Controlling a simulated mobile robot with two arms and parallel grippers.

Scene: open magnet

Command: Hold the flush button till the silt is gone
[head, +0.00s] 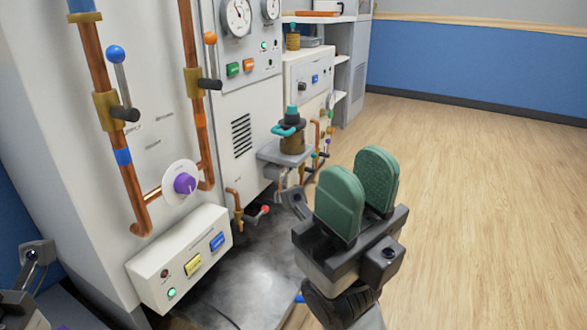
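A white control box (180,262) juts from the machine's lower front. It carries a yellow button (193,264) and a blue button (217,241); their lettering is too small to read, so I cannot tell which one is the flush button. A small red lamp and a lit green lamp are on its left end. My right gripper (359,172) points up, right of the box and well apart from it. Its two green pads stand apart with nothing seen between them. I cannot make out any silt for certain.
Copper pipes with a blue-knobbed lever (117,54) and an orange-knobbed lever (210,39) run up the machine, above a purple knob (185,184). A brown-and-teal container (292,138) stands on a ledge. A cloudy dark grey surface (255,285) lies below. The wooden floor (480,200) at right is clear.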

